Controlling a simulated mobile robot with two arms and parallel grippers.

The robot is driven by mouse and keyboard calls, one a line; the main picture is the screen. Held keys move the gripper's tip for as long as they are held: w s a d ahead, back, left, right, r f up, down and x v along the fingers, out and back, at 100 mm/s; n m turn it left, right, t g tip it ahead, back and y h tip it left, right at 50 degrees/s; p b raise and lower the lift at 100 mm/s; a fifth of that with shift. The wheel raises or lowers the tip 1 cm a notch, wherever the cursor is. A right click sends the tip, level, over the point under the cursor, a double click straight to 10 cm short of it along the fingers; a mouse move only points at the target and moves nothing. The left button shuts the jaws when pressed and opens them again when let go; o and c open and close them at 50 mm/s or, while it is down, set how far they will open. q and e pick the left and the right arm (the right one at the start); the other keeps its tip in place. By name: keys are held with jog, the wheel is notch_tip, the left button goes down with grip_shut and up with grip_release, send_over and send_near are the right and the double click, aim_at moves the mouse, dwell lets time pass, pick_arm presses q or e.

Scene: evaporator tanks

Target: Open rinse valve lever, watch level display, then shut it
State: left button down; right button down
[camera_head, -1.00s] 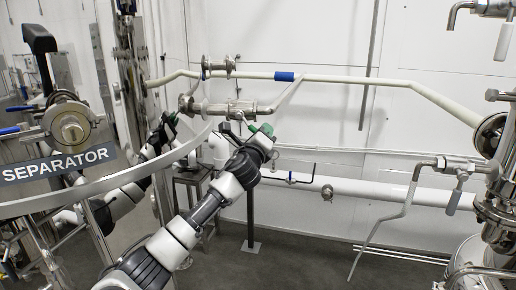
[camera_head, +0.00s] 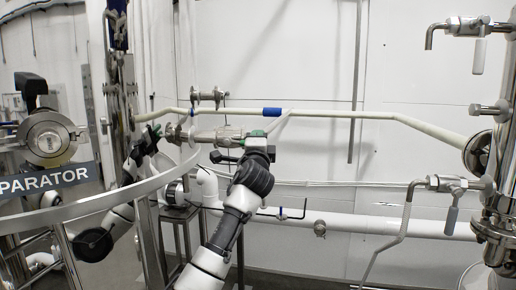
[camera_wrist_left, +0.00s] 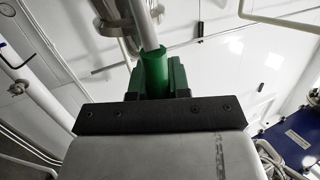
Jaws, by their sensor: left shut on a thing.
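In the head view my left gripper (camera_head: 154,132) is at the left, small and partly hidden by a curved rail, near the left end of a steel pipe fitting (camera_head: 222,134). In the left wrist view its green fingers (camera_wrist_left: 153,72) are shut around a slim grey rod (camera_wrist_left: 146,22), probably a lever; which valve it belongs to I cannot tell. My right gripper (camera_head: 256,135) is in the middle, just below the pale pipe. Its fingers are too small to tell whether they are open. I cannot make out a level display.
A curved steel rail (camera_head: 120,198) crosses in front of my left arm. A valve with a grey handle (camera_head: 452,206) is at the right, another valve (camera_head: 478,45) above it. A pale pipe (camera_head: 350,114) runs along the white wall. A blue box (camera_wrist_left: 303,140) shows in the left wrist view.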

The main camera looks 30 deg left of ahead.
pick_arm(q)
jog(key=shift+r, duration=0.1)
dwell(0.4)
jog(key=c, duration=1.1)
grip_release()
jog(key=shift+s+d+f, duration=0.15)
jog(key=shift+s+f, duration=0.15)
jog(key=shift+s, duration=0.15)
jog(key=b+v, duration=0.2)
jog(key=v, duration=0.7)
jog(key=shift+s+d+f, duration=0.1)
jog(key=shift+s+d, duration=0.1)
jog(key=shift+s, duration=0.1)
